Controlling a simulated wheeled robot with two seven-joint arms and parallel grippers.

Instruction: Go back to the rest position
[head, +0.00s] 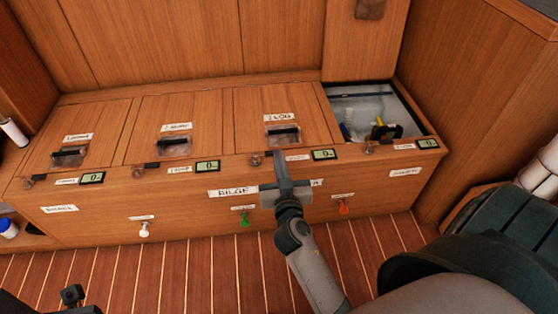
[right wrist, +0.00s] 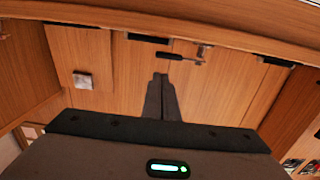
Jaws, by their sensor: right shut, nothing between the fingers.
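My right gripper (head: 277,158) is shut and empty. In the head view it is in front of the upper front edge of the wooden bench, near the BILGE label, with its fingers pointing toward the bench. In the right wrist view its two dark fingers (right wrist: 160,80) lie together with nothing between them. A small dark part (head: 73,296) at the lower left edge of the head view seems to belong to my left arm; its jaws cannot be made out.
The wooden bench (head: 190,222) has three closed lids with black handles and one open compartment (head: 365,105) at right holding several items. Small displays (head: 207,166) line its edge. White, green (head: 244,220) and orange (head: 342,208) knobs stick out below. Striped floor (head: 180,280) lies clear in front.

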